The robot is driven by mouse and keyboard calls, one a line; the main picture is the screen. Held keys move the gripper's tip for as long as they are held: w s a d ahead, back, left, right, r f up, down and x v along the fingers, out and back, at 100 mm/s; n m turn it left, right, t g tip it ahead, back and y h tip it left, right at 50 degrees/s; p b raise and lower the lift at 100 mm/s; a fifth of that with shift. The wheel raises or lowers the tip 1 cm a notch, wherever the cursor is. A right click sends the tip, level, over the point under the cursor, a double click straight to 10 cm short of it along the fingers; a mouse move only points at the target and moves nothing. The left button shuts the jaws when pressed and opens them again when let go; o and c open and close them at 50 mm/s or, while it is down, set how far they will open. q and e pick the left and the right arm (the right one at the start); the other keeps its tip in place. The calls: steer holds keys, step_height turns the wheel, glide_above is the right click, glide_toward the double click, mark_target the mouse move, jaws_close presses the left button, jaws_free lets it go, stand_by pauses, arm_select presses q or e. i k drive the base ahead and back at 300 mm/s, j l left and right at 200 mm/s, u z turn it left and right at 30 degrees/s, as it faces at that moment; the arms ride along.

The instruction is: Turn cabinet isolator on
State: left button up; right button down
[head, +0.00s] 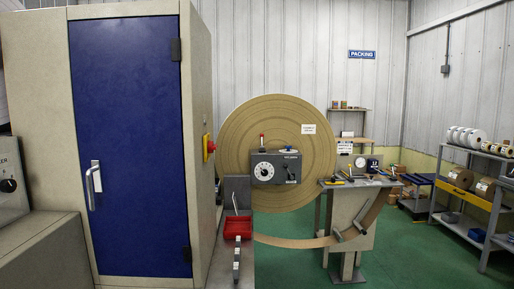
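A tall beige cabinet (45,85) with a blue door (125,150) fills the left of the head view. The door is shut, with a pale handle (95,185) on its left side and hinges on its right. On the cabinet's right side wall is a red knob on a yellow plate (208,148), which looks like the isolator. It is seen nearly edge-on, so I cannot tell its position. Neither of my grippers is in view.
Right of the cabinet stands a large tan coil (240,120) behind a grey control box (275,168). A red tray (238,228) sits in front. A bench (350,195) and shelving with rolls (460,180) stand further right. Green floor (400,255) is open at the lower right.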

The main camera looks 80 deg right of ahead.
mark_target(211, 147)
steer(key=z, duration=2.35)
steer(key=u, duration=0.4)
steer(key=i+l+u, duration=0.2)
steer(key=u, duration=0.25)
steer(key=i+l+u, duration=0.1)
steer(key=l+u, duration=1.15)
steer(key=i+l, duration=0.05)
